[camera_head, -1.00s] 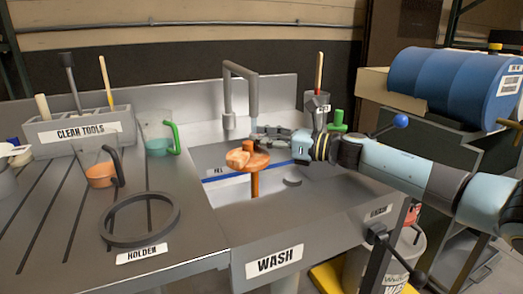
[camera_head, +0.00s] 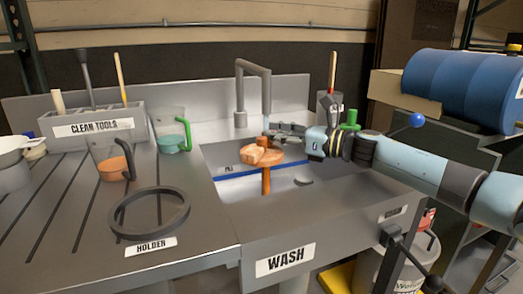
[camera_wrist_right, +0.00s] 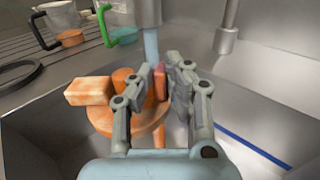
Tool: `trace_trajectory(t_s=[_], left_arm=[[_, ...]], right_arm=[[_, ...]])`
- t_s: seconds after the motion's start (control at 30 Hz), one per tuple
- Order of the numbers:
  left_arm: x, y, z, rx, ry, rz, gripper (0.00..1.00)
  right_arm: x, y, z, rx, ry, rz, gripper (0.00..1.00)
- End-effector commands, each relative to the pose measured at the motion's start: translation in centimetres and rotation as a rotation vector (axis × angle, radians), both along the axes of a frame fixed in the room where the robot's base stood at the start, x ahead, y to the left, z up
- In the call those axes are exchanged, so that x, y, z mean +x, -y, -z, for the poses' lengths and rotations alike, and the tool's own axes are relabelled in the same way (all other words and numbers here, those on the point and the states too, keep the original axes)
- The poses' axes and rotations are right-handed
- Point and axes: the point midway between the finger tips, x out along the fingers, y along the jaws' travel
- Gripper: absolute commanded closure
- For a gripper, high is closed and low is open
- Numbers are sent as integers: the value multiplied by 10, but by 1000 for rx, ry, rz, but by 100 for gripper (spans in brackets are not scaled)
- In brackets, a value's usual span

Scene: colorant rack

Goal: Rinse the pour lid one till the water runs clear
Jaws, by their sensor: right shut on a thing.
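The pour lid (camera_head: 268,159) is an orange disc with a raised block and knob. It is held over the wash basin, below the faucet (camera_head: 252,88). My right gripper (camera_head: 272,133) is shut on its knob; the wrist view shows the fingers (camera_wrist_right: 160,80) around a small reddish part of the lid (camera_wrist_right: 133,118). A pale blue water stream (camera_wrist_right: 151,46) falls from the spout onto the lid, behind the fingers. Orange runoff (camera_head: 266,182) drops from beneath the lid into the basin. My left gripper is not in view.
The sink (camera_head: 345,205) has a front rim labelled WASH. Left of it lie a dark holder ring (camera_head: 150,236) and measuring cups with orange (camera_head: 113,168) and teal (camera_head: 174,142) contents. The CLEAN TOOLS rack (camera_head: 90,128) stands behind. A blue drum (camera_head: 455,85) is at right.

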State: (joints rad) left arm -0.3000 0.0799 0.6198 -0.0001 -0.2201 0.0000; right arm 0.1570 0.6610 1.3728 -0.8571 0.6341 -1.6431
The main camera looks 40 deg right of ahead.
Motion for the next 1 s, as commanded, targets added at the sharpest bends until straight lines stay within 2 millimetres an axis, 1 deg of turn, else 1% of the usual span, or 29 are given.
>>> trace_trajectory(t_s=[0.13,0.37,0.8,1.0], left_arm=[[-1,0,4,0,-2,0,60],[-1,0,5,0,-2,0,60],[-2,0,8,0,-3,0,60],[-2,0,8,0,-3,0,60]], right_arm=[[-4,5,2,-1,-2,0,100],[-5,6,0,0,0,0,100],[3,-4,0,0,1,-1,100],[3,-4,0,0,0,0,100]])
